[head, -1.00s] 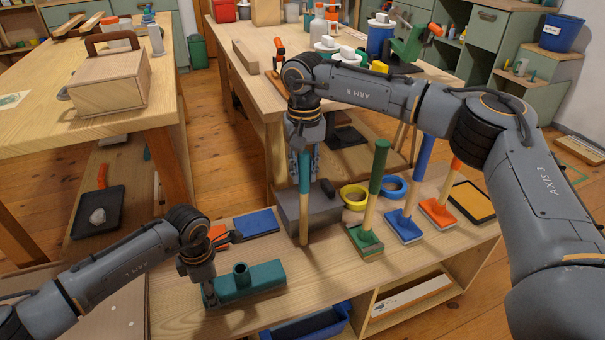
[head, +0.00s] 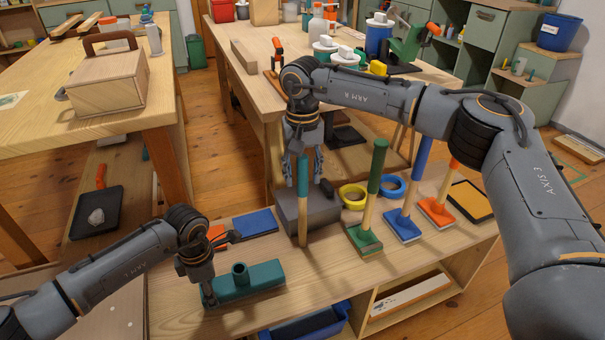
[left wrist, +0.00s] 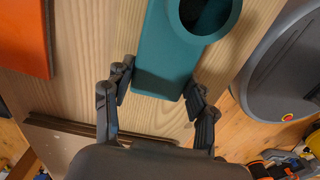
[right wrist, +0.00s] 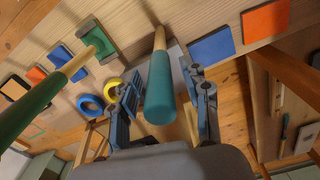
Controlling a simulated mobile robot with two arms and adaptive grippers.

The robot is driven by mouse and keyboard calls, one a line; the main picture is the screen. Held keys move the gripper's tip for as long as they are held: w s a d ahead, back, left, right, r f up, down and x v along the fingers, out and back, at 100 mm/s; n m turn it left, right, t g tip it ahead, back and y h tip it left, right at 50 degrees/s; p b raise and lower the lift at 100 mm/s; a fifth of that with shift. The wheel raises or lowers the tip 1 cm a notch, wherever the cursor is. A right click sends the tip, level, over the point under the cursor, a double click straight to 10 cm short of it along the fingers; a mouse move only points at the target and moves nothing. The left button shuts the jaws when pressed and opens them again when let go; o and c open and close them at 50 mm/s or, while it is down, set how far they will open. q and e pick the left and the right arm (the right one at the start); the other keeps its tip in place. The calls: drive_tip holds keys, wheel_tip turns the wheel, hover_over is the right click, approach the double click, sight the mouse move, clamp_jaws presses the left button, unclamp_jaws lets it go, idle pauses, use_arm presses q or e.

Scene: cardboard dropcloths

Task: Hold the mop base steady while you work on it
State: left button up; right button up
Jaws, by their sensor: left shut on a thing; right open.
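The teal mop base (head: 255,278) lies on the low bench, its round socket facing up. My left gripper (head: 208,292) is shut on its left end; the left wrist view shows the base (left wrist: 165,70) between the fingers (left wrist: 158,100). A wooden handle with a teal top (head: 303,205) stands upright on the bench, right of the base and in front of a dark grey block (head: 322,212). My right gripper (head: 303,167) is open at the handle's top. In the right wrist view the handle (right wrist: 161,90) is between the spread fingers (right wrist: 163,95).
Green (head: 365,238), blue (head: 404,225) and orange (head: 439,212) mops with upright handles stand right of the grey block. Yellow (head: 353,196) and blue (head: 392,187) rings lie behind them. A blue pad (head: 256,222) lies behind the base.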

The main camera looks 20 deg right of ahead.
wheel_tip(320, 180, up, 11)
drive_tip(key=shift+a+f, duration=0.1)
drive_tip(key=shift+o, duration=0.4)
drive_tip(key=shift+r, duration=0.5)
drive_tip(key=m, duration=0.5)
drive_tip(key=shift+s+f, duration=0.1)
drive_tip(key=m, duration=0.3)
drive_tip(key=shift+m, duration=0.3)
drive_tip(key=m, duration=0.7)
drive_tip(key=shift+s+a+f+t, duration=0.1)
drive_tip(key=shift+s+f+t, duration=0.1)
drive_tip(key=shift+t, duration=0.1)
drive_tip(key=m, duration=0.7)
drive_tip(key=shift+s, duration=0.1)
drive_tip(key=m, duration=0.3)
drive_tip(key=shift+m+t, duration=0.3)
drive_tip(key=shift+m, duration=0.1)
drive_tip(key=m, duration=0.4)
drive_tip(key=shift+s+d+r+m, duration=0.1)
drive_tip(key=shift+d+m, duration=0.1)
drive_tip(key=shift+m, duration=0.4)
drive_tip(key=f, duration=0.4)
drive_tip(key=w+f, duration=0.1)
drive_tip(key=f, duration=0.7)
drive_tip(key=shift+w, duration=0.25)
clamp_jaws()
